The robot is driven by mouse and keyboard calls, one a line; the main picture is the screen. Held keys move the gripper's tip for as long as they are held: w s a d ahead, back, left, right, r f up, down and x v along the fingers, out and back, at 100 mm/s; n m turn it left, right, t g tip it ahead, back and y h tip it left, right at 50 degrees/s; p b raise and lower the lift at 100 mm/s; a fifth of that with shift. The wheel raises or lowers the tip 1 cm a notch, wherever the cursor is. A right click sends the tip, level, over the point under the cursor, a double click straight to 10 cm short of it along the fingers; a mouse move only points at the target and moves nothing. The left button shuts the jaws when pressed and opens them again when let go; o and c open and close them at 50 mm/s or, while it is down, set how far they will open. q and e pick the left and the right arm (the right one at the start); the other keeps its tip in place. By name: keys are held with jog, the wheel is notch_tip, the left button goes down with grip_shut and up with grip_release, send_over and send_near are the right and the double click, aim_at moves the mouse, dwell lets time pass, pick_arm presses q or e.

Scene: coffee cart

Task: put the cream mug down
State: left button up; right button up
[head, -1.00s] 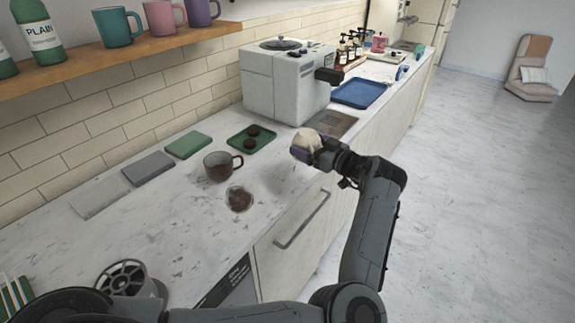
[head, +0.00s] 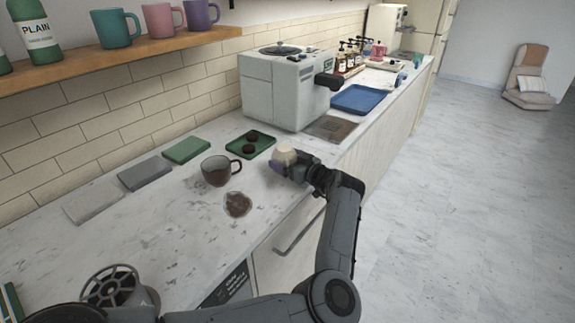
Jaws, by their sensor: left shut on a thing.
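The cream mug (head: 284,153) is held by my left gripper (head: 285,168), whose arm reaches in from the lower part of the head view. The gripper is shut on it, and its fingers hide part of the mug. The mug is over the marble counter (head: 150,225), just right of a small green tray and near the front edge. I cannot tell whether its base touches the counter. My right gripper is not in view.
The green tray (head: 262,137) holds dark round items. A grey coffee machine (head: 283,92) stands behind. Flat mats, including a green one (head: 187,151), lie at left.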

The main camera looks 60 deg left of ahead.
pick_arm(q)
jog(key=shift+f, duration=0.35)
jog(key=shift+f, duration=0.2)
jog(key=o, duration=1.3)
jog(key=shift+r, duration=0.25)
jog(key=p+v, duration=0.2)
jog(key=v, duration=1)
jog(key=shift+f, duration=0.15)
